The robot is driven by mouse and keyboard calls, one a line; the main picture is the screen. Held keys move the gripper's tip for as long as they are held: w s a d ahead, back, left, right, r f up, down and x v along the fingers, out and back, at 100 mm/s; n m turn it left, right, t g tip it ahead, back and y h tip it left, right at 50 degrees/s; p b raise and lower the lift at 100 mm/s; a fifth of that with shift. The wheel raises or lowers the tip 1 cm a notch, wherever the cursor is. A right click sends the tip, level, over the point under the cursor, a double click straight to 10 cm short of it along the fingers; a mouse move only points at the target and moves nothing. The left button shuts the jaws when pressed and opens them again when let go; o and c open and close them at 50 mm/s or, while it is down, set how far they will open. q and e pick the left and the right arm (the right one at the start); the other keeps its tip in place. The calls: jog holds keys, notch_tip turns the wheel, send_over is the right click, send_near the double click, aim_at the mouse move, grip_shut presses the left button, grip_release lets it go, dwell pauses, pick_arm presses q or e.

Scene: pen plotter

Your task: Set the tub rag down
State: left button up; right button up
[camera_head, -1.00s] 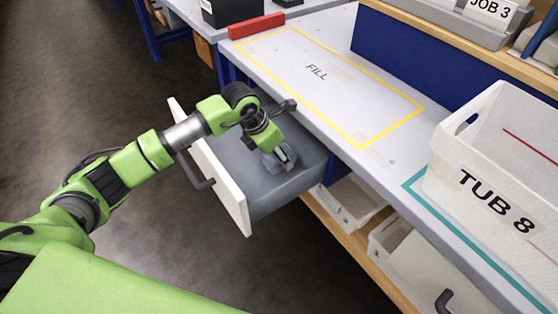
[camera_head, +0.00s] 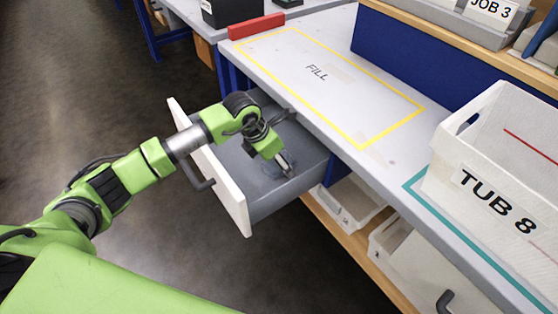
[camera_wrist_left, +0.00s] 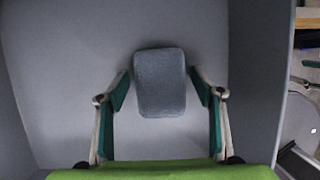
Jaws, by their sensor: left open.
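The tub rag (camera_wrist_left: 160,82) is a grey-blue, rounded rectangular pad. In the left wrist view it is between the two fingers of my left gripper (camera_wrist_left: 160,76), with a gap on each side. The gripper is open. In the head view my left gripper (camera_head: 286,167) points down into the open grey drawer (camera_head: 268,203). The rag is mostly hidden there by the gripper. The drawer's grey floor is behind the rag in the wrist view; I cannot tell whether the rag touches it. My right gripper is not in view.
The drawer's white front (camera_head: 212,170) and side walls surround my gripper. The worktop with the yellow FILL outline (camera_head: 316,72) is clear above it. A white bin marked TUB 8 (camera_head: 497,203) stands at the right. White bins (camera_head: 350,203) sit on the shelf below.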

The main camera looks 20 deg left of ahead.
pick_arm(q)
jog(key=p+v, duration=0.1)
jog(key=v, duration=1)
jog(key=shift+s+a+r, duration=0.1)
jog(key=shift+s+r, duration=0.15)
jog(key=shift+r, duration=0.25)
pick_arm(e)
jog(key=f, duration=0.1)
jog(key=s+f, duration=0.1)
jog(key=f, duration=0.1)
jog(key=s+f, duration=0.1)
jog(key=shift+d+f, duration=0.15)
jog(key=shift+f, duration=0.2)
